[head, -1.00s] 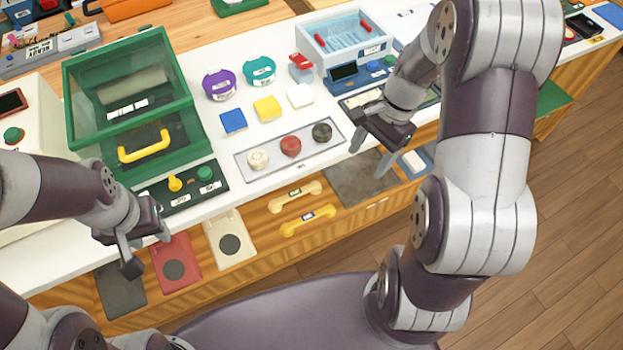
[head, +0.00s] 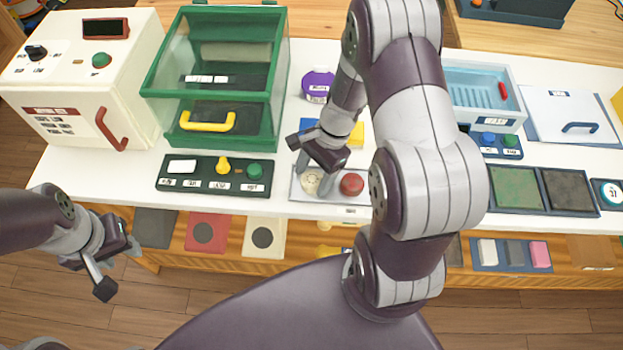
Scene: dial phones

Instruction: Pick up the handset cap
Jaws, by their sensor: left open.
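A grey tray (head: 340,197) on the white counter holds round caps, which look like the handset caps. A cream cap (head: 311,182) sits at its left and a red cap (head: 351,184) beside it. The black cap seen earlier is hidden behind my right arm. My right gripper (head: 315,174) points down at the cream cap, with its fingers apart on either side of it. I cannot tell whether they touch it. My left gripper (head: 119,271) is open and empty, in front of the counter at the left.
A green glass-fronted box (head: 283,95) and a white machine (head: 140,75) stand at the back left. A dark button panel (head: 215,187) lies left of the tray. A purple round piece (head: 317,84) and yellow block stand behind the tray. My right arm hides the middle counter.

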